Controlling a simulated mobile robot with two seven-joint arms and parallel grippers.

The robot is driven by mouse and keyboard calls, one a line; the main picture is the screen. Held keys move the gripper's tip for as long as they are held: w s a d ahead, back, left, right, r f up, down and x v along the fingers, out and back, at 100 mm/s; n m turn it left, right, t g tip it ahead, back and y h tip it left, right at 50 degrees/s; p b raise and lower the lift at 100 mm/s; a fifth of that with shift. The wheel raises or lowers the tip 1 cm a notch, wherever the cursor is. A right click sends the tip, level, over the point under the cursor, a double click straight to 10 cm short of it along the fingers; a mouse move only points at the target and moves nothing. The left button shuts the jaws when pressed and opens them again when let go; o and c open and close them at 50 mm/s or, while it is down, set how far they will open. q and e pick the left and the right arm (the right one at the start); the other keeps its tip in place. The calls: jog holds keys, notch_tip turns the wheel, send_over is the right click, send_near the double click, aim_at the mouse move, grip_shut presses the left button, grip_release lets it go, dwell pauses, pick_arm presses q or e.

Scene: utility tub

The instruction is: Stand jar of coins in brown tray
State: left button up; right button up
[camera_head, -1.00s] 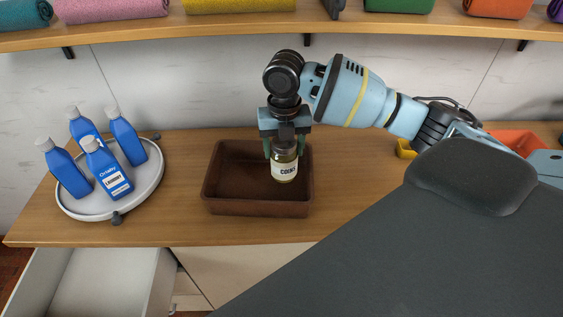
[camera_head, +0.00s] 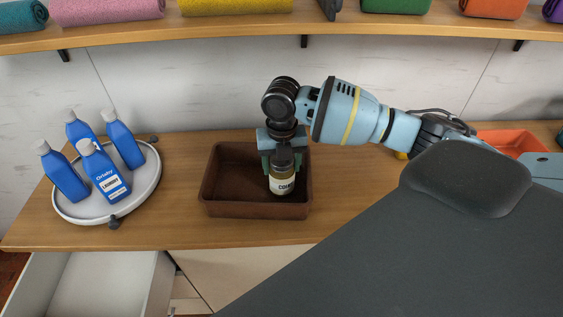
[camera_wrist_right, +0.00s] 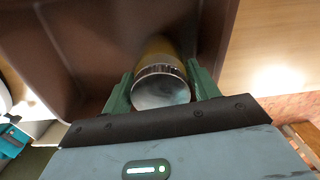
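In the right wrist view the jar's round metallic lid (camera_wrist_right: 160,88) sits between the fingers, inside the tray's walls (camera_wrist_right: 75,45). Whether the jar's base touches the tray floor is hard to tell. My left gripper is not in view.
A round white turntable (camera_head: 130,205) with several blue bottles (camera_head: 105,175) stands left of the tray. An orange bin (camera_head: 515,142) is at the far right. A shelf with rolled towels (camera_head: 235,6) runs above. An open drawer (camera_head: 95,285) juts out below the counter.

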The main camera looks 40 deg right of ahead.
jog(key=o, duration=0.5)
jog(key=shift+c, duration=0.2)
notch_tip(320, 180, up, 12)
jog(key=shift+r+p, duration=0.15)
jog(key=shift+p, duration=0.15)
